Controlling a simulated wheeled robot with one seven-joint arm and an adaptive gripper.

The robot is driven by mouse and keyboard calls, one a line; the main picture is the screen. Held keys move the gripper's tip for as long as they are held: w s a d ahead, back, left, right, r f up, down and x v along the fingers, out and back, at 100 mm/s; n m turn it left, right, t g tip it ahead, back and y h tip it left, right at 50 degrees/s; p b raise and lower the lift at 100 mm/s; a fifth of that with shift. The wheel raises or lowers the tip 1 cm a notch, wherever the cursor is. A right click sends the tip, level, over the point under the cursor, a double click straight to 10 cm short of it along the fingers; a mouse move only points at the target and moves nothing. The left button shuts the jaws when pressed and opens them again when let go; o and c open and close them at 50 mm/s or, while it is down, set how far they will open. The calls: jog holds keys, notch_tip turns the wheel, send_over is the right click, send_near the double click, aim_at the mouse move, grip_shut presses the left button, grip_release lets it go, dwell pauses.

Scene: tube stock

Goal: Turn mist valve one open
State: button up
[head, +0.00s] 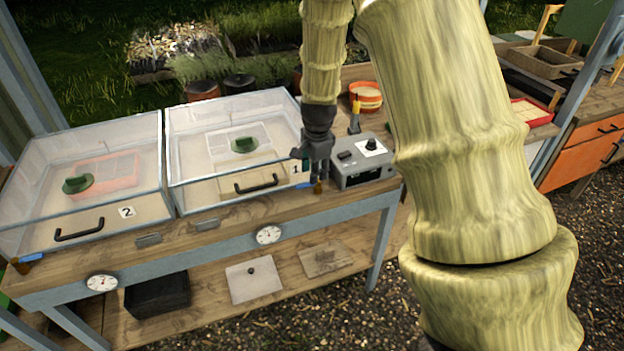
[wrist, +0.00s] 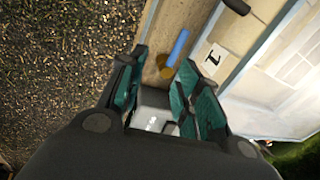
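Mist valve one has a blue lever (head: 303,186) and a small brass body (head: 318,187), beside the "1" label (head: 295,169) at the bench's front edge. The lever points left from the body, roughly along that edge. In the wrist view the blue lever (wrist: 180,45) and brass body (wrist: 164,68) lie just beyond my fingertips. My gripper (head: 314,171) points down over the valve. In the wrist view my gripper (wrist: 163,64) is open, its teal-padded fingers apart, with the brass body between the tips in the picture. I cannot tell whether they touch it.
Clear case 1 (head: 187,175) stands left of my gripper, with a black handle (head: 257,183). A grey control box (head: 362,165) stands close on the right. Case 2 (head: 110,149) and another blue-levered valve (head: 31,257) are further left.

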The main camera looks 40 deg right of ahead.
aim_at(308, 185)
jog(key=shift+m, duration=0.7)
jog(key=shift+w+d+f+p, duration=0.25)
jog(key=shift+w+f+p, duration=0.25)
jog(key=shift+f, duration=0.7)
jog(key=shift+w+d+f+p, duration=0.3)
jog(key=shift+w+f+p, duration=0.25)
jog(key=shift+f, duration=0.65)
jog(key=shift+w+d+f+p, duration=0.3)
jog(key=shift+w+f, duration=0.35)
jog(key=shift+f, duration=0.55)
grip_shut()
